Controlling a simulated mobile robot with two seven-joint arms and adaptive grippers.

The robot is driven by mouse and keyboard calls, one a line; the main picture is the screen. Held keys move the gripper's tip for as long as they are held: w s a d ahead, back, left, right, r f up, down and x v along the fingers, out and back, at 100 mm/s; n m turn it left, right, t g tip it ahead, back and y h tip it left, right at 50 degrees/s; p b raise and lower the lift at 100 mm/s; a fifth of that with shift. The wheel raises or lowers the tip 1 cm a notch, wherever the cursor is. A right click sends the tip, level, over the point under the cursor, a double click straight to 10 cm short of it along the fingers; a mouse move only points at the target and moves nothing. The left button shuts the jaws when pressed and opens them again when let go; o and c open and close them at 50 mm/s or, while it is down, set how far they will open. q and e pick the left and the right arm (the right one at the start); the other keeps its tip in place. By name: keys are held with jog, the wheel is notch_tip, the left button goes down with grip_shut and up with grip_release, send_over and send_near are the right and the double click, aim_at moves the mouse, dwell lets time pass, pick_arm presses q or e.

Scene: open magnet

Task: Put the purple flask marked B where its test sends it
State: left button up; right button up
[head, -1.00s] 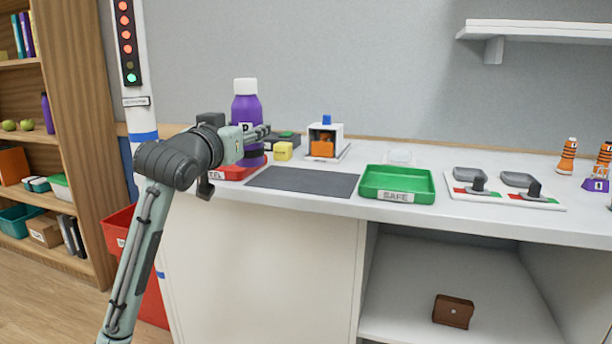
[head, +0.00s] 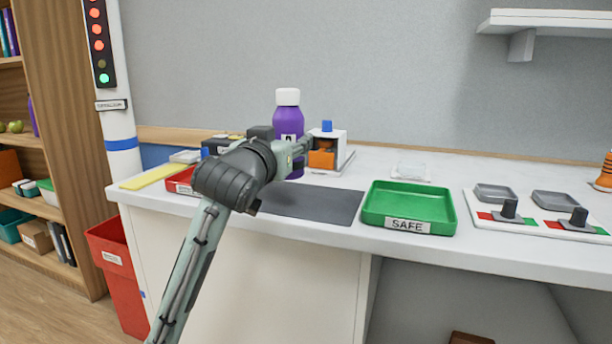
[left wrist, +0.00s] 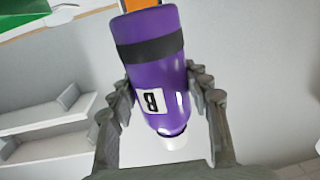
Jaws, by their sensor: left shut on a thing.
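The purple flask (head: 288,117) has a white cap and a white label. In the left wrist view the flask (left wrist: 155,65) shows the letter B on its label and a dark band near its far end. My left gripper (head: 303,147) is shut on the flask; its two fingers (left wrist: 160,100) sit on either side of it. In the head view the flask is upright, over the back of the dark grey mat (head: 310,204). My arm hides part of it. The green tray marked SAFE (head: 408,204) stands to the right, empty. My right gripper is not seen.
A red tray (head: 180,181) stands at the left, partly behind my arm. A white box with an orange front (head: 322,158) and blue top is beside the flask. Two grey dishes with dark knobs (head: 495,193) are at the right. A red bin (head: 118,258) stands below left.

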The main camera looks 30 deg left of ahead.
pick_arm(q)
jog(key=d+f, duration=0.1)
jog(key=w+d+f, duration=0.1)
jog(key=f, duration=0.1)
jog(key=d+f, duration=0.1)
jog(key=f, duration=0.1)
jog(key=shift+w+d+f+b, duration=0.1)
jog(key=shift+w+f+b, duration=0.1)
jog(key=shift+b, duration=0.15)
jog(key=shift+f, duration=0.4)
jog(key=o, duration=0.9)
jog(key=shift+f, duration=0.15)
jog(key=o, duration=0.4)
jog(key=shift+o, duration=0.2)
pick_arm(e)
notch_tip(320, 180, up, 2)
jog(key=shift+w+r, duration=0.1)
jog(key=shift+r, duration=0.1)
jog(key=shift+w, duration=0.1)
